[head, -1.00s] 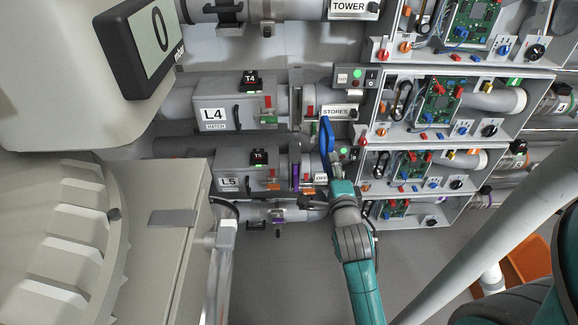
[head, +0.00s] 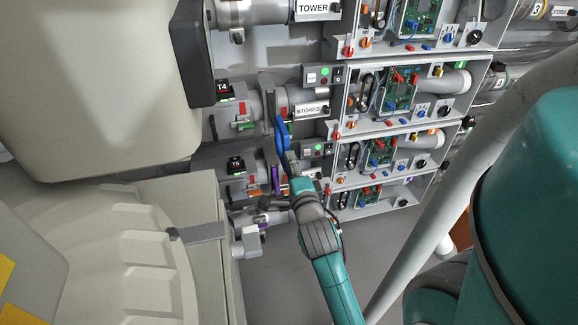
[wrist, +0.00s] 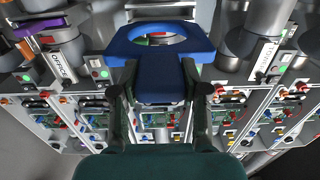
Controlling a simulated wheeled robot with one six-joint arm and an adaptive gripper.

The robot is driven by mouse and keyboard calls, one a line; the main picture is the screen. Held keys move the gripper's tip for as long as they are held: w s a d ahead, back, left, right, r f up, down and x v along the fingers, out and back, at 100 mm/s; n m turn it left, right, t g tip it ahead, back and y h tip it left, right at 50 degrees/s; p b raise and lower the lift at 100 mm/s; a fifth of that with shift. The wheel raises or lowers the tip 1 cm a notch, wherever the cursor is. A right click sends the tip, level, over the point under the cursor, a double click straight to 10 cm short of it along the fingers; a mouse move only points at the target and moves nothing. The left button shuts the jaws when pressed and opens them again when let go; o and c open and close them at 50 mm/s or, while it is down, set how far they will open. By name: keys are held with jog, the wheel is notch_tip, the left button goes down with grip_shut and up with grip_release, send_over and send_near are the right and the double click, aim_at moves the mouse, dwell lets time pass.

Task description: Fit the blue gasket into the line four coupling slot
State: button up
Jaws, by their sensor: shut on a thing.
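The blue gasket (head: 281,134) is a flat ring with a tab. My gripper (wrist: 160,78) is shut on the tab, which shows between its fingers in the wrist view, with the ring (wrist: 200,44) beyond the fingertips. In the head view the gasket stands near upright by the line four coupling (head: 267,98), which is on the T4 pipe beside the STORES label (head: 308,110). The ring looks in front of and slightly below the coupling; I cannot tell whether they touch. The slot itself is not clear in either view.
The line five pipe with its T5 display (head: 236,165) runs just below. A purple gasket (head: 274,180) sits there. Control boxes with circuit boards (head: 400,88) stand to the right. A large beige machine (head: 90,90) fills the left. A grey slanted pipe (head: 440,170) crosses the right.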

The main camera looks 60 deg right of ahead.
jog(key=x, duration=2.1)
jog(key=shift+d, duration=0.15)
dwell(0.8)
jog(key=shift+w+d, duration=0.1)
jog(key=shift+d, duration=0.05)
dwell(0.6)
jog(key=o, duration=1.3)
jog(key=shift+c, duration=0.2)
jog(key=v, duration=1.2)
jog(key=shift+f, duration=0.1)
